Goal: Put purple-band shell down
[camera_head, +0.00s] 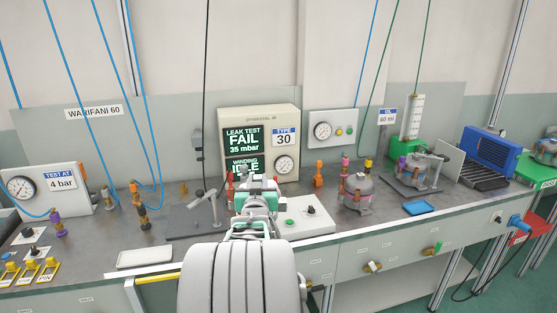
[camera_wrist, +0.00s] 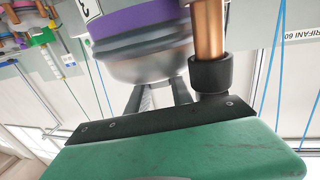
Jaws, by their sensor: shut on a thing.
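The purple-band shell (camera_wrist: 150,48) fills the top of the wrist view. It is a grey metal body with a purple band, and part of a white label shows at its edge. A copper tube (camera_wrist: 208,30) with a black collar stands beside it. My gripper (camera_wrist: 172,95) is shut on the shell, though the exact contact is partly hidden. In the head view my gripper (camera_head: 256,188) is over the bench, in front of the leak-test unit (camera_head: 284,118). My arm hides the shell there, and I cannot tell whether it touches anything below.
The grey bench (camera_head: 100,250) holds a clamp fixture (camera_head: 190,218) left of my gripper and a white button panel (camera_head: 305,222) to the right. Another shell (camera_head: 357,195) stands further right, near a blue tray (camera_head: 418,208). A white tray (camera_head: 145,258) lies at the front left.

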